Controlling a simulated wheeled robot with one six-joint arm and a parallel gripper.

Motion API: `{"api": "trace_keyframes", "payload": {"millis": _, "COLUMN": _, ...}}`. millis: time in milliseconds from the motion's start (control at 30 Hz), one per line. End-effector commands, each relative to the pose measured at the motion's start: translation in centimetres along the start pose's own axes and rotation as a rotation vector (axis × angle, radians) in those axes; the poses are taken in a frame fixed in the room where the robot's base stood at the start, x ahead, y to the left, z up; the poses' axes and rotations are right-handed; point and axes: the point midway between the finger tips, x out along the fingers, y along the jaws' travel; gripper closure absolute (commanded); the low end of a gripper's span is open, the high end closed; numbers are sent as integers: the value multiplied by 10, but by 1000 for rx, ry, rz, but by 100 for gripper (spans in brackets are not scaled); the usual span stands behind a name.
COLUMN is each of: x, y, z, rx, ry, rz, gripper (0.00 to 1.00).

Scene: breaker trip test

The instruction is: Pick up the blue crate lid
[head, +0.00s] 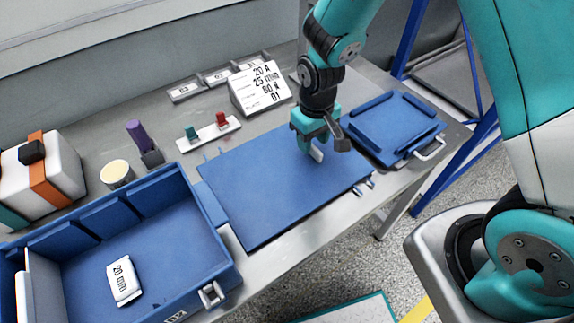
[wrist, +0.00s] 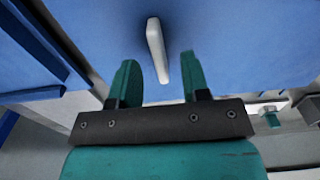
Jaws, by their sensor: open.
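The blue crate lid (head: 265,190) lies flat on the grey table beside the open blue crate (head: 228,262). A pale bar handle (head: 316,154) stands on the lid. My gripper (head: 318,143) is over the lid, pointing down, with its fingers apart. In the wrist view the handle (wrist: 155,40) lies in line with the gap between the two teal fingers of my gripper (wrist: 158,75). I see no finger touching it. The lid (wrist: 235,40) fills much of that view. My gripper partly hides the handle in the head view.
A smaller blue panel (head: 393,128) with raised strips and a metal handle lies to the right. Behind the lid are a sign (head: 260,88) and a small rack (head: 208,133) with green and red pieces. A white label block (head: 124,280) lies in the crate.

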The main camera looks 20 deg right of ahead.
Motion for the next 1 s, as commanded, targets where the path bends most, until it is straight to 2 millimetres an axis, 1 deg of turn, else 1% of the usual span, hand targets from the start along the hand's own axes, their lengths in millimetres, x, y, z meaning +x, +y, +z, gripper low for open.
{"api": "trace_keyframes", "payload": {"millis": 100, "x": 18, "y": 1, "z": 0, "rx": 0, "ry": -2, "rz": 0, "gripper": 57}}
{"api": "trace_keyframes", "payload": {"millis": 200, "x": 27, "y": 1, "z": -1, "rx": 0, "ry": -1, "rz": 0, "gripper": 57}}
{"api": "trace_keyframes", "payload": {"millis": 467, "x": 29, "y": 1, "z": -1, "rx": 0, "ry": 2, "rz": 0, "gripper": 57}}
{"api": "trace_keyframes", "payload": {"millis": 500, "x": 29, "y": 1, "z": -1, "rx": 0, "ry": 2, "rz": 0, "gripper": 67}}
{"api": "trace_keyframes", "payload": {"millis": 567, "x": 29, "y": 1, "z": -1, "rx": 0, "ry": 1, "rz": 0, "gripper": 80}}
{"api": "trace_keyframes", "payload": {"millis": 600, "x": 29, "y": 1, "z": -1, "rx": 0, "ry": 1, "rz": 0, "gripper": 90}}
{"api": "trace_keyframes", "payload": {"millis": 633, "x": 29, "y": 1, "z": -1, "rx": 0, "ry": 1, "rz": 0, "gripper": 96}}
{"api": "trace_keyframes", "payload": {"millis": 667, "x": 29, "y": 1, "z": -1, "rx": 0, "ry": 1, "rz": 0, "gripper": 100}}
{"api": "trace_keyframes", "payload": {"millis": 1000, "x": 28, "y": 1, "z": -1, "rx": 0, "ry": 2, "rz": 0, "gripper": 100}}
